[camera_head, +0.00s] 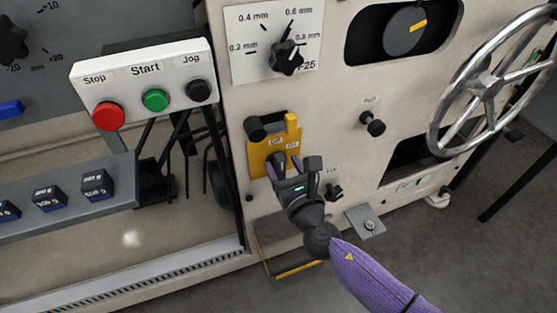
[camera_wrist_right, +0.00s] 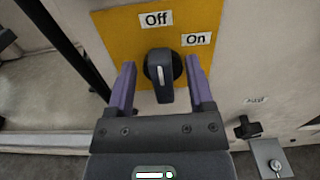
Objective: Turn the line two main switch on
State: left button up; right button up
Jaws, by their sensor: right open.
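The main switch is a black rotary knob (camera_wrist_right: 160,72) on a yellow plate (camera_wrist_right: 112,28), below an "Off" label (camera_wrist_right: 156,19) and left of and below an "On" label (camera_wrist_right: 196,39). Its grey pointer line stands roughly upright, toward "Off". My right gripper (camera_wrist_right: 162,88) is open, with one purple finger on each side of the knob; I cannot tell whether they touch it. In the head view the right gripper (camera_head: 292,168) is in front of the yellow plate (camera_head: 257,157) and hides part of it. My left gripper is not in view.
A small black knob (camera_head: 334,192) and a metal plate (camera_head: 366,221) are to the lower right. A button box (camera_head: 144,72) and large handwheel (camera_head: 487,88) flank the area.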

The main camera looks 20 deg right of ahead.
jog(key=shift+w, duration=1.1)
grip_shut()
jog(key=shift+s+f, duration=0.1)
